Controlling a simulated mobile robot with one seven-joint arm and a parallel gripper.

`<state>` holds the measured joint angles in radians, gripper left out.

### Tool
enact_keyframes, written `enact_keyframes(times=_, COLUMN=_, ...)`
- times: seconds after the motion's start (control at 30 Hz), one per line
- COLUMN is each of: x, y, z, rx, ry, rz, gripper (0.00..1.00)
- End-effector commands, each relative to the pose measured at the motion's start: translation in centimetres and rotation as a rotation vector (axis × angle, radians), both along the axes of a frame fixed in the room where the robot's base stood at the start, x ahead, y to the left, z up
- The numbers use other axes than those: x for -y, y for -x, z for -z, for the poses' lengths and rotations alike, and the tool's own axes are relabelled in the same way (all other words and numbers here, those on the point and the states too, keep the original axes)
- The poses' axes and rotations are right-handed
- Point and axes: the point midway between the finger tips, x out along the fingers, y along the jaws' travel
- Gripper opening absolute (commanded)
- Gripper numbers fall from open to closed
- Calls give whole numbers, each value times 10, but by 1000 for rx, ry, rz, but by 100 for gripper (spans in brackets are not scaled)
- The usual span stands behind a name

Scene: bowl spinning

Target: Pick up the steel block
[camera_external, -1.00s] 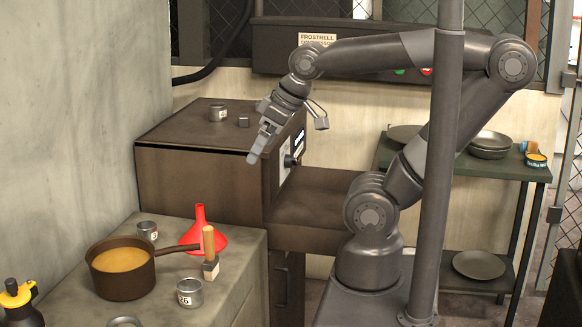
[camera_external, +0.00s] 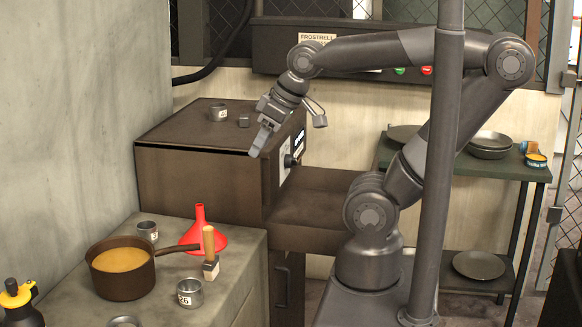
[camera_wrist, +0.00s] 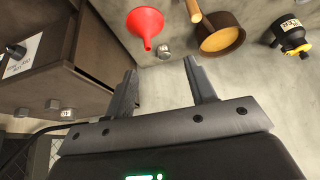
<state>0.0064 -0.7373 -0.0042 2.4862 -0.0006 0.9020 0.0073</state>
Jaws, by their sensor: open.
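A green-topped shelf with plates (camera_external: 490,142) stands at the right. A pole (camera_external: 440,180) crosses the view.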

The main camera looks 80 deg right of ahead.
Motion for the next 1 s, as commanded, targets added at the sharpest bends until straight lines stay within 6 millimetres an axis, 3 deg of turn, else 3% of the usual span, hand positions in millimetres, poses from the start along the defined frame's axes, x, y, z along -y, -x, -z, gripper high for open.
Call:
enact_keyframes(times=0.17, x=28, y=-34, z=-22, rx=-19, ry=-38, rz=126, gripper=51)
enact_keyframes(times=0.37, x=90, y=-89, z=-51, rx=-44, ry=-93, rz=355, gripper=51)
enact_keyframes(times=0.7, x=232, y=-159, z=-69, rx=-71, ry=-139, rz=760, gripper=51)
enact_keyframes(times=1.0, x=378, y=-184, z=-58, rx=-82, ry=-124, rz=1114, gripper=51)
